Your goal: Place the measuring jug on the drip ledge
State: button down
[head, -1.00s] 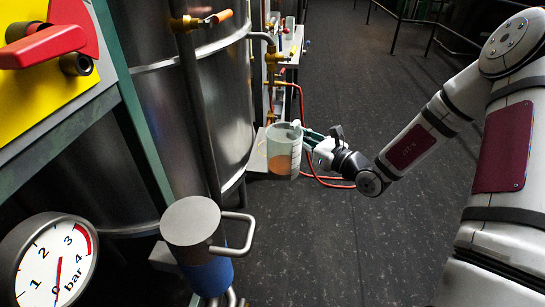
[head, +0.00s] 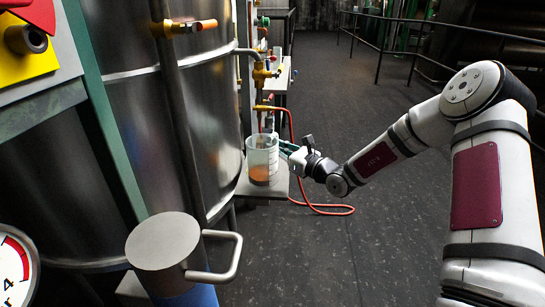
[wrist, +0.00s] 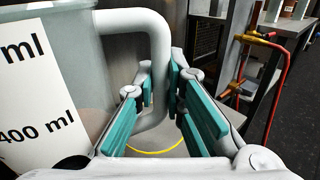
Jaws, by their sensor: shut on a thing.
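The measuring jug (head: 262,158) is clear, upright and part filled with orange liquid. It shows in front of the tap, over the grey drip ledge (head: 277,188). I cannot tell whether its base touches the ledge. My gripper (head: 286,149) is at the jug's right side, shut on its handle. In the wrist view the jug (wrist: 50,75) with its white ml label fills the left, and the handle (wrist: 150,22) runs down between my gripper's teal fingers (wrist: 158,95). A yellow ring (wrist: 165,150) marks the surface below; its far part is hidden.
A brass tap (head: 262,72) stands above and behind the jug, beside a steel tank (head: 140,110). A red hose (head: 325,209) loops on the floor. A lidded steel cylinder (head: 165,242) with a handle is in the foreground. The floor at right is open.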

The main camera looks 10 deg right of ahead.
jog(key=shift+w+f+b, duration=0.7)
jog(key=shift+w+f, duration=0.25)
jog(key=shift+w, duration=0.2)
jog(key=shift+w+f+b, duration=0.65)
jog(key=shift+w+f, duration=0.3)
jog(key=shift+w, duration=0.15)
jog(key=shift+f, duration=0.15)
jog(key=c, duration=1.7)
grip_release()
jog(key=shift+o, duration=0.2)
jog(key=shift+s+d, duration=0.1)
jog(key=p+v, duration=0.3)
jog(key=v, duration=0.8)
jog(key=shift+s+d, duration=0.15)
jog(key=shift+s, duration=0.2)
